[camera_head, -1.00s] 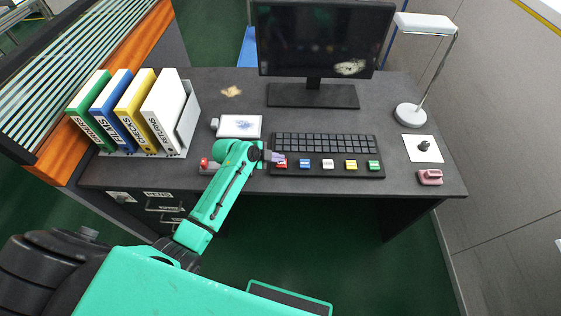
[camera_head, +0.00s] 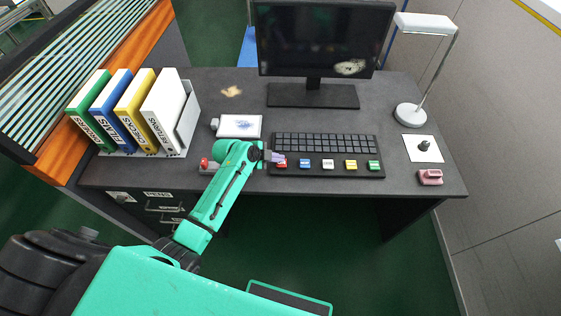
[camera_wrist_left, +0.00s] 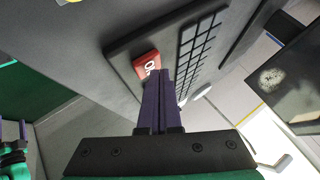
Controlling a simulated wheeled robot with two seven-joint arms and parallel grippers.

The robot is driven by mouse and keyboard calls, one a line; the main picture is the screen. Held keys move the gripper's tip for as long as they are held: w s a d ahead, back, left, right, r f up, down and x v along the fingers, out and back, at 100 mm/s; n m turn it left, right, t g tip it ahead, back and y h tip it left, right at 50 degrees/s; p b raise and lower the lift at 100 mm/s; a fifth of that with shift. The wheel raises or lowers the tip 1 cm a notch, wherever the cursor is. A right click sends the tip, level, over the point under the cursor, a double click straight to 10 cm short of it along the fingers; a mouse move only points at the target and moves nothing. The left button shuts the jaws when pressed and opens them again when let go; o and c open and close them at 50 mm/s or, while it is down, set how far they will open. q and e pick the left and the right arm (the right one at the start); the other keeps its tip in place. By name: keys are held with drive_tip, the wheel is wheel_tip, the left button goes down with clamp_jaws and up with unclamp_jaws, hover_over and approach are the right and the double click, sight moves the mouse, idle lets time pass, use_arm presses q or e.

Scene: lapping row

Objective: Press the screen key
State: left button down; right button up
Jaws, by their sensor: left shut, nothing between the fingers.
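The monitor (camera_head: 322,40) stands dark at the back of the desk, with a pale blotch at the lower right of its screen. The keyboard (camera_head: 325,143) lies in front of it with a row of coloured keys along its near edge: red (camera_head: 283,163), blue (camera_head: 305,164), white (camera_head: 328,164), yellow (camera_head: 351,165) and green (camera_head: 374,166). My left gripper (camera_head: 279,157) is shut and empty at the red key. In the left wrist view its purple fingers (camera_wrist_left: 160,85) point at the red key (camera_wrist_left: 147,65), partly covering it; contact cannot be told.
Several binders (camera_head: 160,112) stand at the left. A white box-like item (camera_head: 239,126) lies behind my left gripper. A red-knobbed item (camera_head: 205,164) is beside my arm. The lamp (camera_head: 409,115), a white card (camera_head: 420,149) and a pink item (camera_head: 430,177) are at the right.

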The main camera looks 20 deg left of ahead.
use_arm(q)
drive_tip(key=shift+f+b, duration=0.3)
drive_tip(key=shift+f, duration=0.15)
drive_tip(key=shift+r, duration=0.2)
drive_tip(key=shift+r+p, duration=0.25)
drive_tip(key=shift+p, duration=0.2)
drive_tip(key=shift+r, duration=0.15)
wheel_tip(320, 180, up, 6)
drive_tip(key=p, duration=0.5)
drive_tip(key=shift+p, duration=0.3)
